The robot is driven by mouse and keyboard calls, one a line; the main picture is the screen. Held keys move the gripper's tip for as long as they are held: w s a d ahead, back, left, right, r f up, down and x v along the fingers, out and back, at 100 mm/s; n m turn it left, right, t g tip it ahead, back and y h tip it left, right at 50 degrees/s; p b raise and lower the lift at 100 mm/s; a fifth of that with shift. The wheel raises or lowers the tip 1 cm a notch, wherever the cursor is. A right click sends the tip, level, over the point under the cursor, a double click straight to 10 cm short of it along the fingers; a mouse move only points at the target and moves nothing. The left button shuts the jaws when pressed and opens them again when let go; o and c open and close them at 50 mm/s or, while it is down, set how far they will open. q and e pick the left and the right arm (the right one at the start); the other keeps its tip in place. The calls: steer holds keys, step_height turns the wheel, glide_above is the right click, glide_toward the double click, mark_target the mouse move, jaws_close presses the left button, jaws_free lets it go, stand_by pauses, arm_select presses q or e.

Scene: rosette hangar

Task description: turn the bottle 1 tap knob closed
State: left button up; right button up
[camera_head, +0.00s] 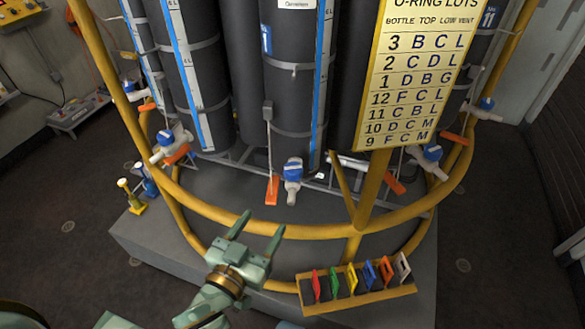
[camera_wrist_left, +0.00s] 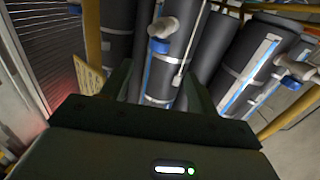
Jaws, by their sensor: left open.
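Bottle 1 (camera_head: 290,90) is the dark cylinder at the centre, with a blue tag and a blue-and-white level strip. Its tap, low on its front, has a blue knob (camera_head: 292,165) over a white spout (camera_head: 292,190). In the left wrist view, which is upside down, what appears to be the same blue knob (camera_wrist_left: 158,46) shows ahead, beyond the fingers. My left gripper (camera_head: 262,222) is open and empty, below and left of the tap in the picture, by the yellow rail, apart from the knob. My right gripper is not in view.
A curved yellow rail (camera_head: 290,232) runs in front of the bottles, with a yellow post beside the lettered board (camera_head: 422,75). A rack (camera_head: 355,298) of coloured tags stands at the lower right. Other taps (camera_head: 174,138) flank the centre one. An orange tag (camera_head: 272,190) hangs left of it.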

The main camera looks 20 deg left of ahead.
mark_target(289, 177)
arm_select(q)
steer(key=w, duration=0.5)
steer(key=w+d, duration=0.1)
steer(key=w, duration=1)
steer(key=shift+w+d+r, duration=0.15)
steer(key=shift+d+r, duration=0.2)
